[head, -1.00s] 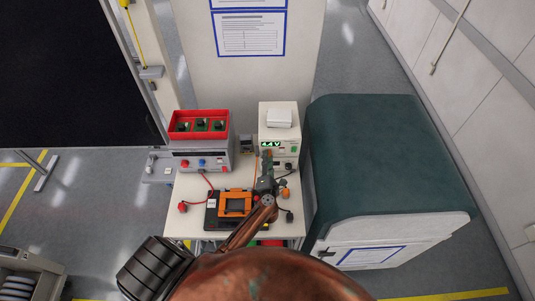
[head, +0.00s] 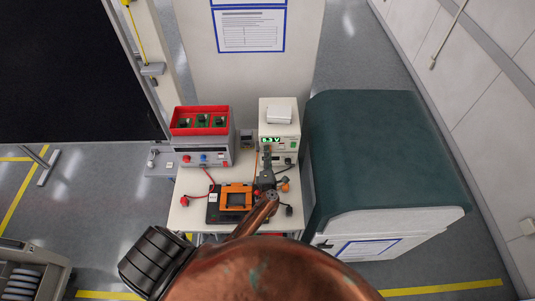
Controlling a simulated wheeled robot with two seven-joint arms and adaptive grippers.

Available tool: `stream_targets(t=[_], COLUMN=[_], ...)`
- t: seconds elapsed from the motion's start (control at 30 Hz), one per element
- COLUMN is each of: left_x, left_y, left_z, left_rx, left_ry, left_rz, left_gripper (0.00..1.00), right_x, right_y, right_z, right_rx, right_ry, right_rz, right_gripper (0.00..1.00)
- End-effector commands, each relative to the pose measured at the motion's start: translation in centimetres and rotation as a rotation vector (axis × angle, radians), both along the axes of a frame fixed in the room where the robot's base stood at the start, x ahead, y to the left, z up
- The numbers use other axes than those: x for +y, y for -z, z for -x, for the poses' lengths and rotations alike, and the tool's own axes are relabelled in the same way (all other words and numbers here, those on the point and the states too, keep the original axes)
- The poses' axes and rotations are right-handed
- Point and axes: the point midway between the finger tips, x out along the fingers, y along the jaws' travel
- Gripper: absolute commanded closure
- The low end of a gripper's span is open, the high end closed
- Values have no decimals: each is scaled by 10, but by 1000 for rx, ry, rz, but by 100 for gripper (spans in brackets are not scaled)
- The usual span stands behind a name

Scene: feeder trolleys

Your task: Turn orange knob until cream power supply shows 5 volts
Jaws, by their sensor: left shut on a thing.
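The cream power supply (head: 280,117) stands at the back of the white trolley, with a white box on its top. Its green display (head: 271,140) is small; it seems to read a number ending in .3 V, and I cannot read the first digit for sure. My left gripper (head: 266,163) reaches up to the lower front of the supply and is shut there, on the orange knob as far as I can tell. The knob itself is hidden behind the fingers. My right gripper is not in view.
A grey instrument (head: 203,158) with a red bin of green boards stands left of the supply. An orange-framed black device (head: 236,188) and cables lie in front. A green-topped cabinet (head: 385,160) stands close on the right.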

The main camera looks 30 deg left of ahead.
Motion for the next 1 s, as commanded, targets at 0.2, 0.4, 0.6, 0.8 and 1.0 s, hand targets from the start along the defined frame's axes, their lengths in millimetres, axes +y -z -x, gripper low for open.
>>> stream_targets(t=[0.2, 0.4, 0.6, 0.8, 1.0], left_x=[-1, 0, -9, -31, -51], left_y=[0, 0, 1, 2, 1], left_z=[0, 0, 15, 50, 82], left_rx=[0, 0, 1, 2, 1], left_ry=[2, 0, 0, 1, 1], left_rz=[1, 1, 3, 5, 3], left_gripper=[70, 70, 70, 70, 70], right_x=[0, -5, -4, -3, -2], right_y=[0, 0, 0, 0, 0], right_z=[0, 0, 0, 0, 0], right_rx=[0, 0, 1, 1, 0], right_ry=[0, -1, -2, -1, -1], right_rz=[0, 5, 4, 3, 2], right_gripper=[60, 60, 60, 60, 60])
